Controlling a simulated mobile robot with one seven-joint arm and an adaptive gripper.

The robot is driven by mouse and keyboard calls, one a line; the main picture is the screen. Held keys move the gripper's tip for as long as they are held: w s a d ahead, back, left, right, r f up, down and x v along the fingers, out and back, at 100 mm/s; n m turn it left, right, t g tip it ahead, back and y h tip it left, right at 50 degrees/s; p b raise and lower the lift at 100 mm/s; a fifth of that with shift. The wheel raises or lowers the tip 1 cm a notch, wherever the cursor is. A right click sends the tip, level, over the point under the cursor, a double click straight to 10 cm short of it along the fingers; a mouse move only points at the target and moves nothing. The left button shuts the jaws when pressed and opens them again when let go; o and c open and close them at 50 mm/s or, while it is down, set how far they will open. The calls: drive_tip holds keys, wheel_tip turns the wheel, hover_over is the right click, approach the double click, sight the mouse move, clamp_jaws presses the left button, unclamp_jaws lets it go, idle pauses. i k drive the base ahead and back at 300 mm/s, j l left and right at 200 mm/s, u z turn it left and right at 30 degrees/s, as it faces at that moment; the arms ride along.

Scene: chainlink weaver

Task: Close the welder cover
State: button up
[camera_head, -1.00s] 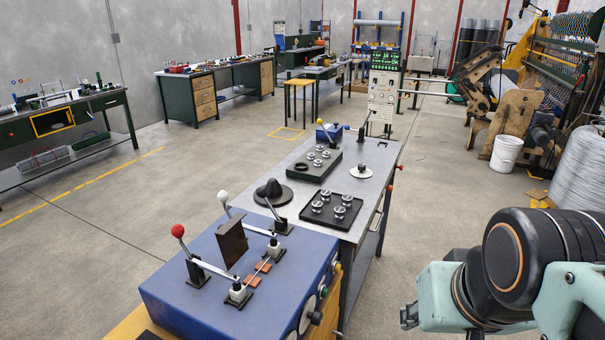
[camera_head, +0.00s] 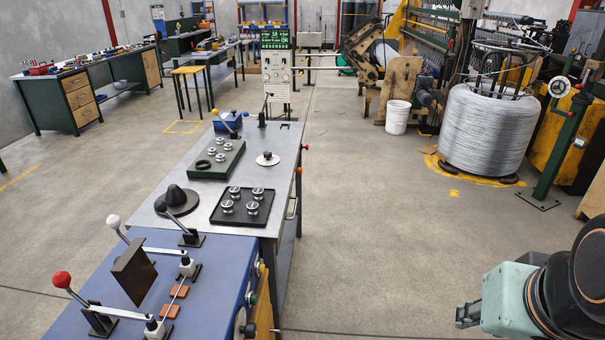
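The welder is a blue box (camera_head: 215,262) at the lower left, with a red-knobbed lever (camera_head: 72,289) and a white-knobbed lever (camera_head: 121,229). Its cover appears to be the dark brown plate (camera_head: 134,271), which stands tilted up between the two levers. A thin rod (camera_head: 175,297) runs between two clamps, with copper-coloured blocks beside it. My gripper (camera_head: 464,315) shows only in part at the lower right, well to the right of the welder and apart from it. Whether its fingers are open is unclear.
A metal table (camera_head: 283,195) behind the welder holds a black tray (camera_head: 262,217) of silver knobs, a green box (camera_head: 223,170), and a dark cone (camera_head: 177,197). A large wire coil (camera_head: 487,130) and white bucket (camera_head: 396,118) stand at the back right. The floor between the table and my arm is clear.

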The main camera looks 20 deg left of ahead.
sight(134, 271)
drive_tip(key=z, duration=10.25)
